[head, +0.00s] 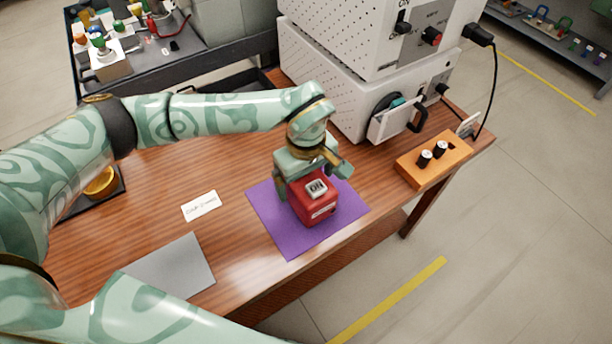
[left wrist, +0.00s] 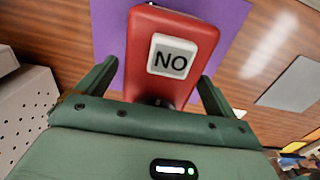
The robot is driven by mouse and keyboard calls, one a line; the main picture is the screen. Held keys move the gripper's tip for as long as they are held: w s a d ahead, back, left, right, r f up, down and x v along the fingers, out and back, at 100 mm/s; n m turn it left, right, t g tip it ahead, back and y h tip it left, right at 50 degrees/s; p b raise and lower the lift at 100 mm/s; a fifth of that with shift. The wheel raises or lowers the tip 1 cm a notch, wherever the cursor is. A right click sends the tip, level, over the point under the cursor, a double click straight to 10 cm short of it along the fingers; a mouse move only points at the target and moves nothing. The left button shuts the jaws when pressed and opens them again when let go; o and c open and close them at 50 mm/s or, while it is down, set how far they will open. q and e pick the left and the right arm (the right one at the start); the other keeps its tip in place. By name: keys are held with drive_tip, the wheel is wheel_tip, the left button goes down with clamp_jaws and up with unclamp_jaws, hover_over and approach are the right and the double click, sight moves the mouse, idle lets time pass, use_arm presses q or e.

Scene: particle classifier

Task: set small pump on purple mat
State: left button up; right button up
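The pump also shows in the left wrist view (left wrist: 205,35), over the purple mat (left wrist: 107,30). My left gripper (head: 305,184) is at the back side of the pump. In the left wrist view its two fingers (left wrist: 158,72) stand either side of the pump's near end, with a narrow gap showing at the left finger, so it looks open. My right gripper is out of view.
A white label card (head: 201,206) and a grey mat (head: 172,266) lie left of the purple mat. White perforated instruments (head: 335,85) stand behind. An orange block (head: 433,160) with black-and-white knobs sits at the right. Bare wood surrounds the mat.

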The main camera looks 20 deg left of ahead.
sight(306, 178)
use_arm(q)
wheel_tip(306, 178, up, 12)
drive_tip(key=p, duration=0.3)
drive_tip(key=shift+r, duration=0.15)
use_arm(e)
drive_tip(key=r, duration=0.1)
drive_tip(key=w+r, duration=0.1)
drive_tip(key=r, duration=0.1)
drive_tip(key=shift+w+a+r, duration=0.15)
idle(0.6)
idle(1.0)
